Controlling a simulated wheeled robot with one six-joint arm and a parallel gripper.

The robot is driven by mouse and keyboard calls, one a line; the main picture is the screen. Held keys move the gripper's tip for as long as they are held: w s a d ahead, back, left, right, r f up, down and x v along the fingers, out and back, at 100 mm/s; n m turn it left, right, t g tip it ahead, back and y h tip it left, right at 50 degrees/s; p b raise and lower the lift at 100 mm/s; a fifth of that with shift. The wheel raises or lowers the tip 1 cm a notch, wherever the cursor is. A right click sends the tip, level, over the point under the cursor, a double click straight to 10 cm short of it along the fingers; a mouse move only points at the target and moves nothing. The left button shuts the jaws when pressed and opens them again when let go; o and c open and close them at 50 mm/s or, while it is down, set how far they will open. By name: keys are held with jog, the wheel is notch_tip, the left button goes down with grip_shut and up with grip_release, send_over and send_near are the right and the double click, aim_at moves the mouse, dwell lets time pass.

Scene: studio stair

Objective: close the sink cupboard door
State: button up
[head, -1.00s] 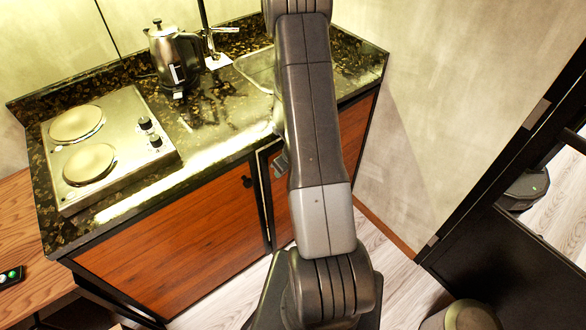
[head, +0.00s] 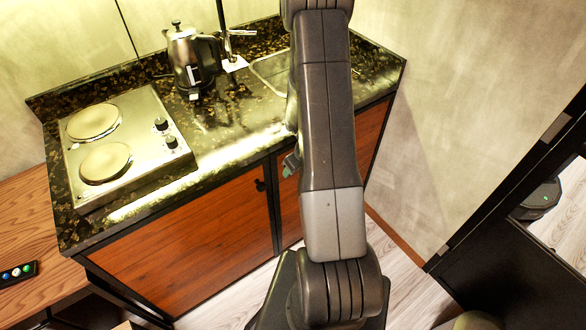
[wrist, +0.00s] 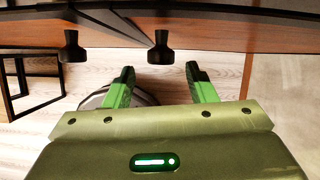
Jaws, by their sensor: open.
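The sink cupboard door (head: 369,143) is the reddish-brown wooden panel under the sink (head: 270,72), partly hidden behind my arm in the head view. What shows of it looks about flush with the cupboard front; a small gap cannot be ruled out. The wrist view shows the dark door edges along the top and a black knob (wrist: 158,48) just ahead of my gripper (wrist: 161,72). My gripper's green fingers are apart with nothing between them, below the knob in that picture. In the head view only a bit of the gripper (head: 291,165) shows beside my arm.
A second wooden door (head: 190,250) with its own black knob (head: 260,185) is at left. The counter holds a kettle (head: 190,60) and a two-plate hob (head: 125,150). A wall (head: 460,110) bounds the right side. Pale floor (head: 225,305) shows below.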

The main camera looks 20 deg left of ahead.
jog(key=p+v, duration=0.2)
jog(key=v, duration=0.8)
jog(key=shift+s+r, duration=0.15)
jog(key=shift+r, duration=0.2)
jog(key=shift+d, duration=0.1)
jog(key=s+d+b+x, duration=0.1)
jog(key=d+b+x, duration=0.1)
jog(key=x, duration=1)
jog(key=shift+b+x, duration=0.65)
jog(key=shift+x, duration=0.1)
